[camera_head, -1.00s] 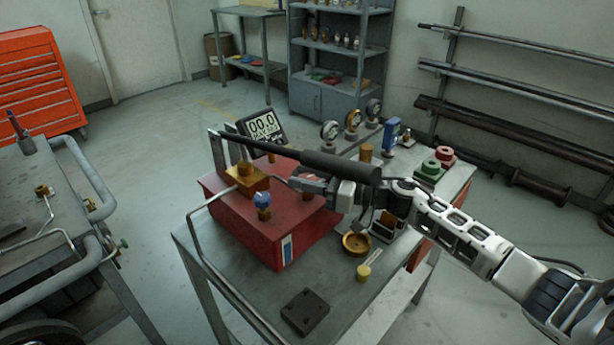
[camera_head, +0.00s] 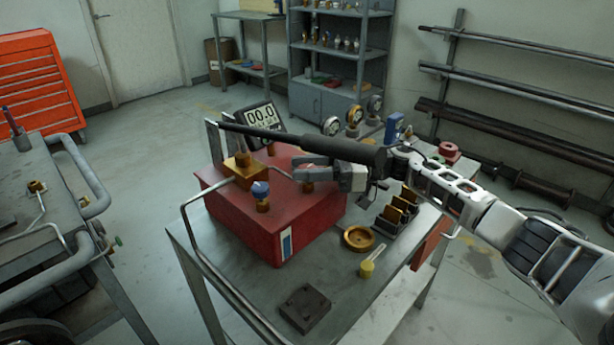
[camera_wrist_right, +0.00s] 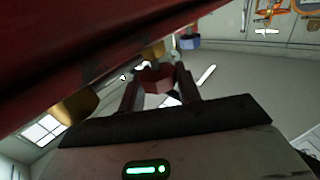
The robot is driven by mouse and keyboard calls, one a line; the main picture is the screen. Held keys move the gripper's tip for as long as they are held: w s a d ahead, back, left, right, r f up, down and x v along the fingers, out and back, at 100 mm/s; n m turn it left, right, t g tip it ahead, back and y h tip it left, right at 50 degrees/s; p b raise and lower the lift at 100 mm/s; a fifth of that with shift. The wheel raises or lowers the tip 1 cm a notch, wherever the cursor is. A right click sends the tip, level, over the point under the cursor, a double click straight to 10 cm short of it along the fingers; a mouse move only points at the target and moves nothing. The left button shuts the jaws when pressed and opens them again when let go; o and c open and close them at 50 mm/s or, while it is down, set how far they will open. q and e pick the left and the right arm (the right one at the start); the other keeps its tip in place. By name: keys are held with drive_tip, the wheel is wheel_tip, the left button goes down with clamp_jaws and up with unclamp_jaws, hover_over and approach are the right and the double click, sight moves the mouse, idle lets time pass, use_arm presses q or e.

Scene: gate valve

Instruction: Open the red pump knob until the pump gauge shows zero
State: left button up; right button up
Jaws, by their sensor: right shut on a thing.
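The red pump (camera_head: 275,222) is a red box on the grey workbench, with a black lever over its top. My right gripper (camera_head: 308,174) is at the pump's top right and mostly covers the red knob. In the right wrist view, the red knob (camera_wrist_right: 157,78) sits between the two fingertips of the right gripper (camera_wrist_right: 158,84), which is shut on it. The digital gauge (camera_head: 262,115) behind the pump reads 00.0. A blue knob (camera_head: 261,190) stands on the pump's front side, left of my gripper. My left gripper is not in view.
The black lever (camera_head: 340,150) passes just above my gripper. A brass dish (camera_head: 358,239), a black holder (camera_head: 398,216) and a dark block (camera_head: 305,308) lie on the workbench (camera_head: 225,300). Several dial gauges stand behind. A cart (camera_head: 60,225) is at the left.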

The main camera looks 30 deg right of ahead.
drive_tip(key=shift+n+g+y+b, duration=0.3)
drive_tip(key=shift+n+g+b, duration=0.1)
drive_tip(key=shift+g, duration=0.5)
drive_tip(key=o, duration=1)
drive_tip(key=shift+c, duration=0.2)
